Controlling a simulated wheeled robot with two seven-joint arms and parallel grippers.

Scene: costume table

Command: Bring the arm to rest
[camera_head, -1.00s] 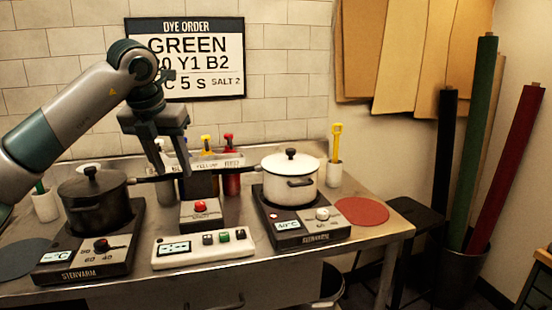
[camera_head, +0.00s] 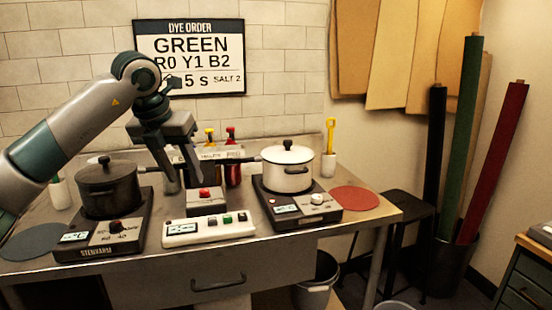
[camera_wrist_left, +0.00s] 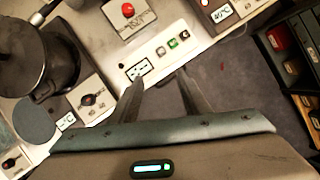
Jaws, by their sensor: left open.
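My left gripper (camera_head: 178,172) is open and empty. In the head view it hangs, fingers down, above the table between the dark pot (camera_head: 108,190) and the white pot (camera_head: 287,168). In the left wrist view its two fingers (camera_wrist_left: 160,88) are apart with nothing between them, in front of the white button panel (camera_wrist_left: 160,58). My right gripper is not in view.
Both pots have lids and stand on hotplates. A box with a red button (camera_head: 206,201) sits between them. Dye bottles (camera_head: 232,170) stand behind. A red round mat (camera_head: 354,198) lies at the right. A bucket (camera_head: 316,285) is on the floor.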

